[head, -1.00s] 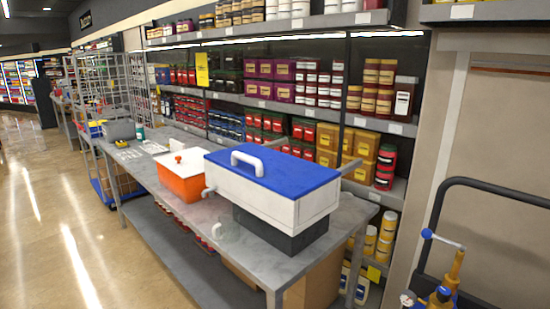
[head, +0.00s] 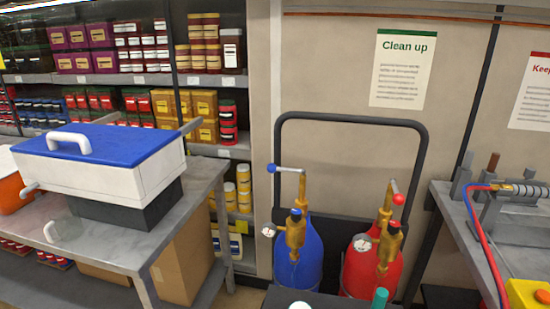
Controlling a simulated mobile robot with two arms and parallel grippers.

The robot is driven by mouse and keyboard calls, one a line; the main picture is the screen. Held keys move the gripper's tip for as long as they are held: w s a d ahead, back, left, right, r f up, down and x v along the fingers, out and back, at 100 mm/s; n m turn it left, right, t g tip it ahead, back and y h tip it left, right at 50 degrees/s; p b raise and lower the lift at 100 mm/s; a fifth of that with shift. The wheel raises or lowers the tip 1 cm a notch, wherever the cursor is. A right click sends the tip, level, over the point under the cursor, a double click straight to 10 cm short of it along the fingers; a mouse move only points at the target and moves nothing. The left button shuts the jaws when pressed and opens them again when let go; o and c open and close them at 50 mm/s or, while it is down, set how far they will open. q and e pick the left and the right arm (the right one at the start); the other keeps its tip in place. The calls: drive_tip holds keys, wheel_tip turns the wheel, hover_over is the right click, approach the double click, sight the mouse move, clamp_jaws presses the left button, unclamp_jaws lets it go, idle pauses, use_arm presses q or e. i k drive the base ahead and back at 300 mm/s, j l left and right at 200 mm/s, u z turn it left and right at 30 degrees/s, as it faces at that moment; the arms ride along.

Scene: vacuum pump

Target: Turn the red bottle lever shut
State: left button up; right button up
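A red gas bottle (head: 372,270) stands on a dark trolley, with a brass valve (head: 386,236) on top. Its lever (head: 395,190) is a short metal bar ending in a red ball, standing at the top of the valve and seen nearly end-on. Beside it on the left stands a blue bottle (head: 299,258) with a brass valve and a lever (head: 288,170) that points left and ends in a blue ball. Neither of my grippers shows in the head view.
A metal table (head: 207,190) with a blue-lidded white box (head: 98,160) stands left of the trolley frame (head: 350,118). A bench (head: 456,215) with a metal device and red and blue hoses stands right. Wall signs hang behind.

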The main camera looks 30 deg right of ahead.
sight(398, 199)
drive_tip(key=z, duration=1.8)
